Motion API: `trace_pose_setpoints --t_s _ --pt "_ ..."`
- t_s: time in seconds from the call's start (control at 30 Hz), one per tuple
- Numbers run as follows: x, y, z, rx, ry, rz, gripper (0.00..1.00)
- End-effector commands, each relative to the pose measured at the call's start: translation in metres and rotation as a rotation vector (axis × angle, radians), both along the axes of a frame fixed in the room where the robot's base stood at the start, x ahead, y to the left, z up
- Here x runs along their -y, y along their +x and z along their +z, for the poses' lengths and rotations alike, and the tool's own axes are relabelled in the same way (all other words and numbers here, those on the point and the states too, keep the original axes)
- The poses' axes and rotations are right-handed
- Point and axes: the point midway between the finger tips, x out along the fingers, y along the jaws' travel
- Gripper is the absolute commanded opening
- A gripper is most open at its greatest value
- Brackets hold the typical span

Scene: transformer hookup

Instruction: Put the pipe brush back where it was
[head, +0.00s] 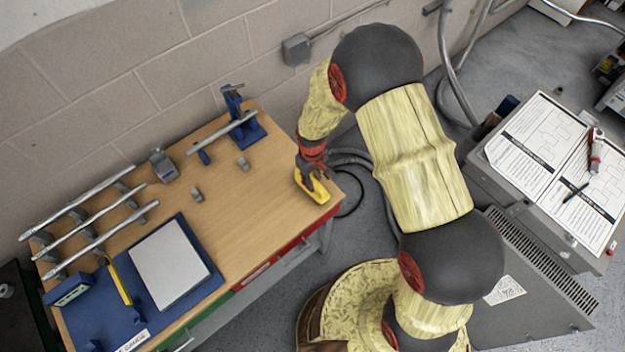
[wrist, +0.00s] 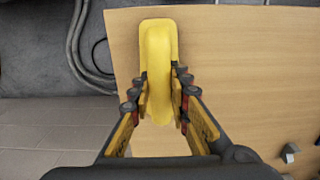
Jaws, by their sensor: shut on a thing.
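My gripper (head: 308,170) is over the right end of the wooden table (head: 235,193). In the wrist view my gripper (wrist: 161,80) is shut on a long, rounded yellow object (wrist: 159,42), one finger on each side of it. The yellow object (head: 312,192) also shows below my gripper in the head view, near the table's corner. No bristles show on it, so I cannot tell for sure that it is the pipe brush. Whether it touches the table is unclear. No other thing in view is clearly a pipe brush.
A blue tray (head: 200,290) with a grey plate (head: 168,264) is at the table's near left. Several metal pipes (head: 95,230) lie on supports at the far left. A blue vise (head: 245,122) holds a pipe at the back. The table's middle is mostly clear.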

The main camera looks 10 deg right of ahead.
Motion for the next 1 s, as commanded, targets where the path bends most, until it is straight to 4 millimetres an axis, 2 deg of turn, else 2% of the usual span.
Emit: trace_pose_setpoints --t_s 0.07,0.1,0.4,0.77,0.87,1.0 --pt "0.0 0.0 -0.004 0.0 0.0 0.0 0.0" --pt "0.0 0.0 -0.003 0.0 0.0 0.0 0.2" --pt "0.0 0.0 -0.002 0.0 0.0 0.0 0.36" --pt "0.0 0.0 0.002 0.0 0.0 0.0 0.36" --pt "-0.001 0.002 0.013 0.004 0.001 0.0 0.36" --pt "-0.001 0.002 0.04 0.005 0.002 0.0 0.36"
